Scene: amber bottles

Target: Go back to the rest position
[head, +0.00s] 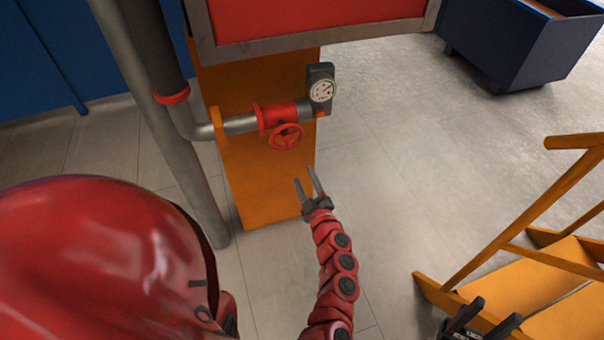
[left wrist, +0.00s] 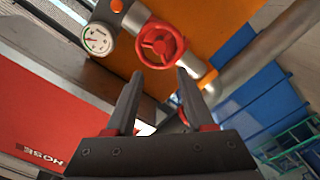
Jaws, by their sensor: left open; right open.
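My left gripper (head: 310,183) is open and empty in the head view, raised in front of the orange panel and just below the red valve wheel (head: 287,136). In the left wrist view its two fingers (left wrist: 158,98) are spread apart with nothing between them, and the valve wheel (left wrist: 161,44) shows beyond them, apart from the fingertips. My right gripper (head: 487,318) is only partly in view at the bottom right edge of the head view. Its fingers are apart, and no held object shows. No bottles are in view.
A pipe with a gauge (head: 321,91) runs across the orange panel (head: 264,190), under a red cabinet (head: 300,15). An orange step with railing (head: 535,290) stands near my right gripper. A blue bin (head: 515,45) is at the back right. The grey floor (head: 400,170) between is clear.

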